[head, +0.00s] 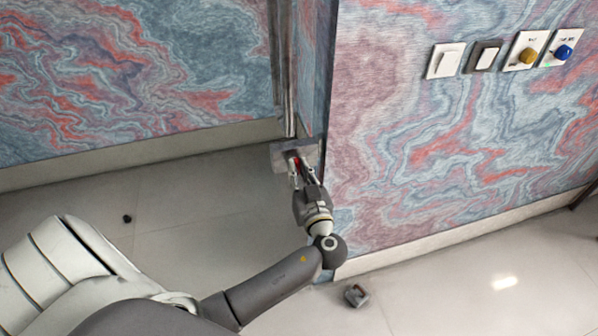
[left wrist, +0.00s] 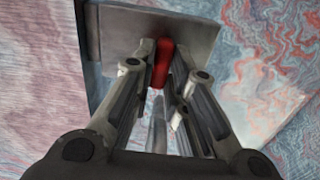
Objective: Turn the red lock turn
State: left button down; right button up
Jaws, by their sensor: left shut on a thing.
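The red lock turn (left wrist: 161,64) sits on a grey metal plate (left wrist: 120,32) in the left wrist view. In the head view a small red bit of the turn (head: 296,160) shows in front of the plate (head: 309,150), by the corner of the marbled wall. My left gripper (head: 300,170) reaches up to it, and its two fingers (left wrist: 163,62) are shut on the red turn, one on each side. The turn looks upright with a slight tilt in the wrist view. Its base is partly hidden by the fingers. My right gripper is not in view.
A white switch (head: 445,60), a dark-framed switch (head: 483,55), a yellow knob (head: 527,55) and a blue knob (head: 563,52) are on the right wall. A small grey object (head: 355,295) and a dark bit (head: 127,218) lie on the tiled floor.

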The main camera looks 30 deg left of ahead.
pick_arm(q)
jog(key=m+b, duration=0.1)
jog(key=m, duration=0.6)
jog(key=shift+w+m+b, duration=0.1)
jog(key=shift+m+b, duration=0.3)
jog(key=m, duration=0.4)
jog(key=shift+d+m+p, duration=0.1)
jog(key=shift+m+p, duration=0.2)
jog(key=shift+p, duration=0.05)
jog(key=m+p, duration=0.1)
jog(key=m, duration=0.3)
jog(key=shift+w+f+m, duration=0.1)
jog(key=shift+f+m, duration=0.05)
jog(key=shift+m, duration=0.25)
jog(key=shift+m+p, duration=0.3)
jog(key=c, duration=1.4)
grip_release()
jog(key=shift+d, duration=0.1)
jog(key=shift+c, duration=0.2)
